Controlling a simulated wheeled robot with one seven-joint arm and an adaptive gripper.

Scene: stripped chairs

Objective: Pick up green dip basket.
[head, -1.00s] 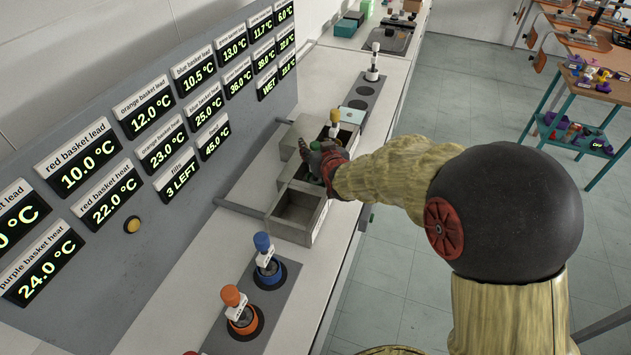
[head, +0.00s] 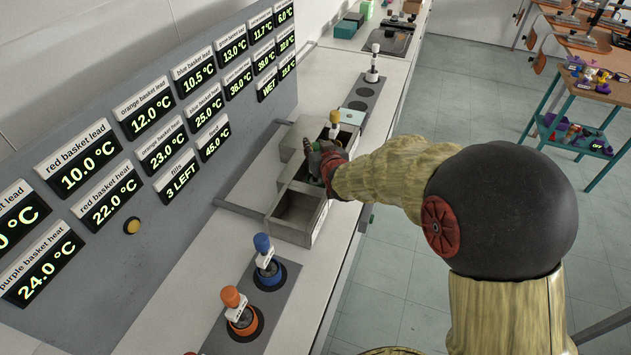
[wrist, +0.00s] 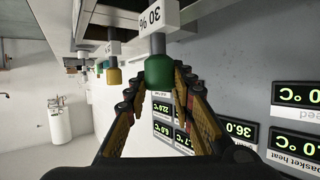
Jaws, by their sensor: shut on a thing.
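The green dip basket (wrist: 158,72) shows in the wrist view as a green knob with a white "30 %" tag beside it. My gripper (wrist: 160,85) is shut on that green knob, one finger on each side. In the head view my gripper (head: 322,160) is over the grey tank block (head: 296,213), at its middle compartment. Only a little green shows there between the fingers. The lower part of the basket is hidden, so I cannot tell how deep it sits.
A yellow-topped basket (head: 334,120) stands just behind my gripper in the same block. Blue (head: 263,243) and orange (head: 231,298) baskets stand on the near bench. A panel of temperature displays (head: 160,120) rises at the left. The nearest compartment is empty.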

